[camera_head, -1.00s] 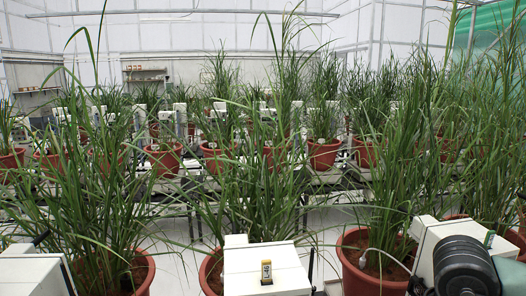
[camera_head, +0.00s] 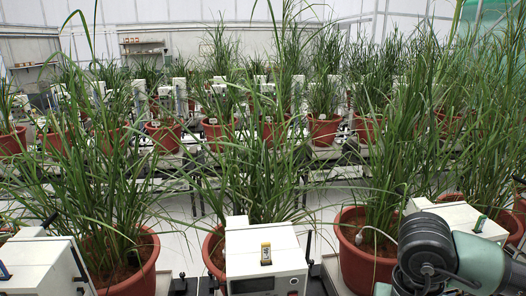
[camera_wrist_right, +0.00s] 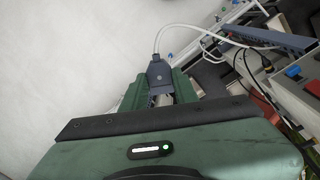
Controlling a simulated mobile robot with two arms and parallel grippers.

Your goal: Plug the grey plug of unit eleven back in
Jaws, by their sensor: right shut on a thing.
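In the right wrist view, my right gripper (camera_wrist_right: 160,92) is shut on a dark grey plug (camera_wrist_right: 158,74) with a white cable running up from it. The plug is held over pale floor, apart from the blue-grey socket strip (camera_wrist_right: 264,38) at the upper right. The plug's pins are hidden by my gripper. In the head view only links of my right arm show at the lower right, and its gripper is hidden. I cannot read which unit is eleven. My left gripper is in neither view.
Another white unit (camera_head: 45,262) is at the left. Red pots (camera_head: 362,262) with tall grass stand between them. Dark and white cables hang near the strip. Pale floor is open left of the plug.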

